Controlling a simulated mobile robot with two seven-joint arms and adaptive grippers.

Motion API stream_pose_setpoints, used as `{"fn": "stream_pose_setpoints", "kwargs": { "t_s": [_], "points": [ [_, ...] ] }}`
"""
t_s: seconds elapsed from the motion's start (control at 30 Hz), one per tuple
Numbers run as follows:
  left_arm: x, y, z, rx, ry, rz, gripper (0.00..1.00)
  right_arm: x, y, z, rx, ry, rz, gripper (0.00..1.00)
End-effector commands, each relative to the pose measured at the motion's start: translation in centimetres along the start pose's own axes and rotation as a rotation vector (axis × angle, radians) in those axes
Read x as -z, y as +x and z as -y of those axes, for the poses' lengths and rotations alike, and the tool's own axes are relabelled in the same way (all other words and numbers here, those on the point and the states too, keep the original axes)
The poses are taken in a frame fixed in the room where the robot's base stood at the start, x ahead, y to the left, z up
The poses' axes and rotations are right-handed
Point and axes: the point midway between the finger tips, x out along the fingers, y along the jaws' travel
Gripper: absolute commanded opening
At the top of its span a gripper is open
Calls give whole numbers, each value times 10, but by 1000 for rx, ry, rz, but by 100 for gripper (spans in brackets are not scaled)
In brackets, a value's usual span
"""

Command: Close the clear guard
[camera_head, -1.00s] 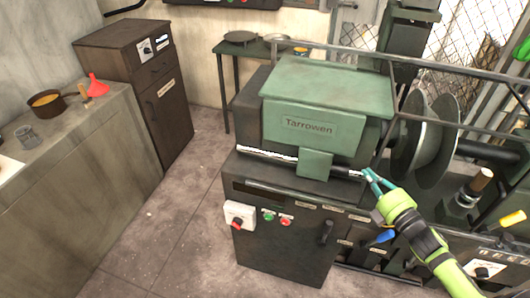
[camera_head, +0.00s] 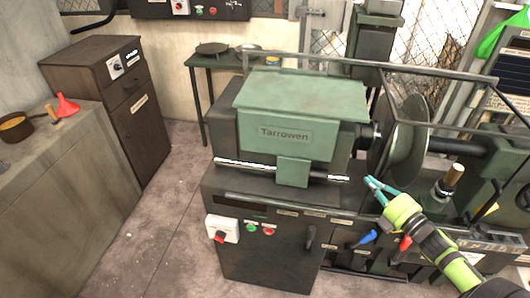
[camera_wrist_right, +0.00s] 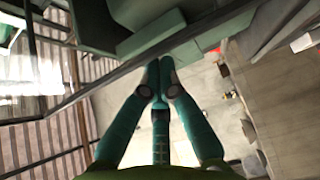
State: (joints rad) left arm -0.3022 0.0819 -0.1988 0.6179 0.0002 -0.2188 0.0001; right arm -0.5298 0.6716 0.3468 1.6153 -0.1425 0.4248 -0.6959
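The guard shows as a thin dark frame (camera_head: 440,73) standing raised above the green machine and its disc, with bars running to the right; its clear panel is hard to make out. The green Tarrowen machine head (camera_head: 300,105) stands below and left of it. My right gripper (camera_head: 369,181) has teal fingers that point left, just past the right end of a silver rod (camera_head: 260,168) and apart from it in the picture. In the right wrist view its fingertips (camera_wrist_right: 160,65) meet, with a dark bar crossing close by; I see nothing held. My left gripper is out of view.
A large grey disc (camera_head: 408,138) sits right of the machine head. A wooden-topped post (camera_head: 452,180) stands near my right arm. Red and green buttons (camera_head: 260,230) are on the machine's front. Open floor (camera_head: 170,240) lies to the left.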

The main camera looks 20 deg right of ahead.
Motion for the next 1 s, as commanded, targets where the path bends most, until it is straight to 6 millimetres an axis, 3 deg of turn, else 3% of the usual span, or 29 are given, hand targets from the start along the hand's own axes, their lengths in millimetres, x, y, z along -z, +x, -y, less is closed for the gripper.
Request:
{"fn": "stream_pose_setpoints", "kwargs": {
  "t_s": [0.6,1.0],
  "points": [
    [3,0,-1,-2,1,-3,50,1,-107,0,3,-1,2,0],
    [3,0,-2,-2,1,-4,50,2,-118,0,3,1,1,0]
  ]
}}
